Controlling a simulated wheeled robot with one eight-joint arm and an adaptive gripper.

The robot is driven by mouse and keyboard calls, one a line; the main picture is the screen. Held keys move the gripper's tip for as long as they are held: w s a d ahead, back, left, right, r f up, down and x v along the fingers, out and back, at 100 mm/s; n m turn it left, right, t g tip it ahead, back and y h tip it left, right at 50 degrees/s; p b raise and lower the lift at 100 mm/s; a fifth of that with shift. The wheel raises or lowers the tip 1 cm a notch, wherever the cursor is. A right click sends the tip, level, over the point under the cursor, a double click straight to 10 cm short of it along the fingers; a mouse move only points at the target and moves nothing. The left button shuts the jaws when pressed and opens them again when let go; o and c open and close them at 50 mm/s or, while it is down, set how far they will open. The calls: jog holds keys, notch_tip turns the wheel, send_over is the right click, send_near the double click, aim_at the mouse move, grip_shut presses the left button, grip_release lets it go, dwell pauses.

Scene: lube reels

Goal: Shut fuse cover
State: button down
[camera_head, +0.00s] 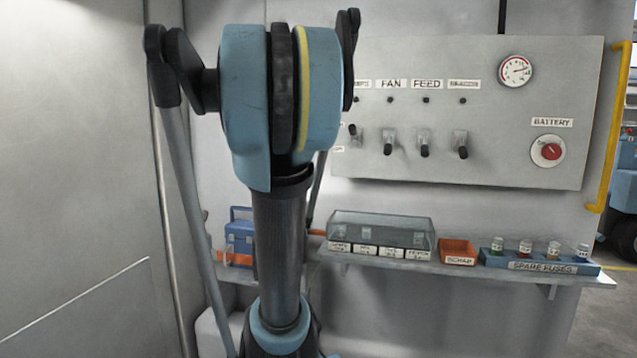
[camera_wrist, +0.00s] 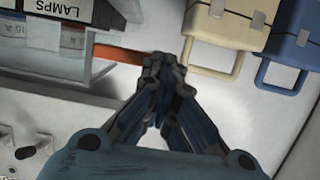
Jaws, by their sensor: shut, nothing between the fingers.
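The clear fuse cover (camera_head: 385,228) is on the wall shelf in the head view and looks lowered over the fuse row. A strip of labels (camera_head: 378,250) runs along its front. In the wrist view, part of the labelled fuse box (camera_wrist: 60,38) shows at upper left. An orange bar (camera_wrist: 118,54) sticks out from it, and its end also shows in the head view (camera_head: 316,232). My gripper (camera_wrist: 160,64) is shut and empty, its tips at the bar's outer end. I cannot tell whether they touch. My arm hides the gripper in the head view.
A beige case (camera_wrist: 226,30) and a blue case (camera_wrist: 295,45) stand close to my gripper; the blue one also shows in the head view (camera_head: 240,232). An orange scrap bin (camera_head: 458,251) and a spare fuses tray (camera_head: 540,263) sit right of the cover. A switch panel (camera_head: 470,85) hangs above.

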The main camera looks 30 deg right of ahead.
jog(key=shift+r, duration=0.1)
jog(key=v, duration=0.7)
jog(key=shift+a, duration=0.2)
dwell(0.7)
jog(key=shift+s+f, duration=0.1)
jog(key=shift+f, duration=0.15)
jog(key=s+a+f+n+g+y, duration=0.45)
jog(key=s+f+g, duration=0.2)
jog(key=f, duration=0.35)
jog(key=s+a+f+n+g+y, duration=0.1)
jog(key=s+a+n+y, duration=0.1)
jog(key=a, duration=0.3)
jog(key=s+a+f+n+g+y, duration=0.1)
jog(key=s+a+f+n+y, duration=0.1)
jog(key=s+a, duration=0.3)
jog(key=shift+a+y, duration=0.55)
jog(key=shift+y, duration=0.1)
jog(key=shift+g, duration=0.25)
